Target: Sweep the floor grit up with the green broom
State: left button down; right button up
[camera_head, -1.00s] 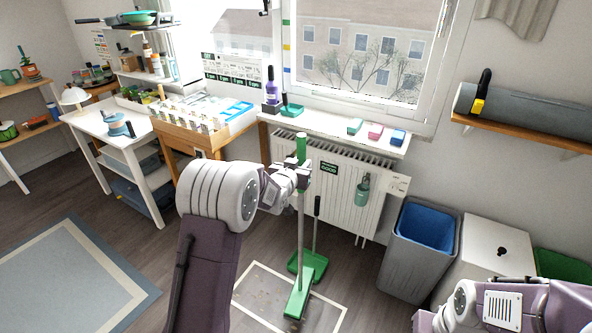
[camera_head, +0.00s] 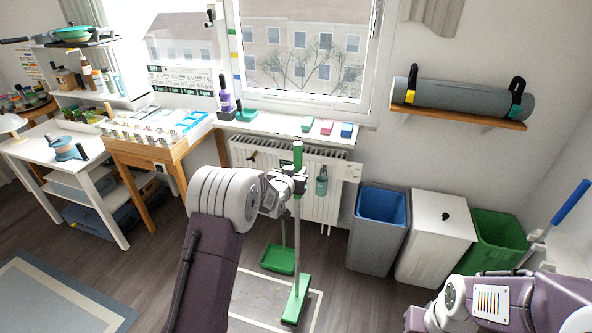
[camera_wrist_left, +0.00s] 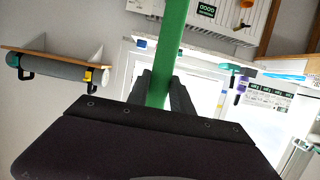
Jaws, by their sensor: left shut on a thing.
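The green broom (camera_head: 296,245) stands nearly upright, with a green grip at its top, a pale pole and a green head low over the floor. In the left wrist view the broom's green grip (camera_wrist_left: 170,50) rises between the fingers. A white outline on the floor frames the grit patch (camera_head: 262,299); the grit shows only faintly. A green dustpan (camera_head: 279,260) with an upright handle sits behind the broom head. My right arm shows at lower right, but its fingertips are not visible.
A radiator (camera_head: 262,160) stands behind the broom under the windowsill. A grey bin with a blue liner (camera_head: 381,207), a white bin (camera_head: 437,235) and a green bin (camera_head: 492,235) stand to the right. A blue-grey rug (camera_head: 60,300) lies at left.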

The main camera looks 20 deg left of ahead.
pick_arm(q)
jog(key=shift+r, duration=0.1)
notch_tip(320, 180, down, 4)
jog(key=b, duration=0.2)
jog(key=shift+b, duration=0.3)
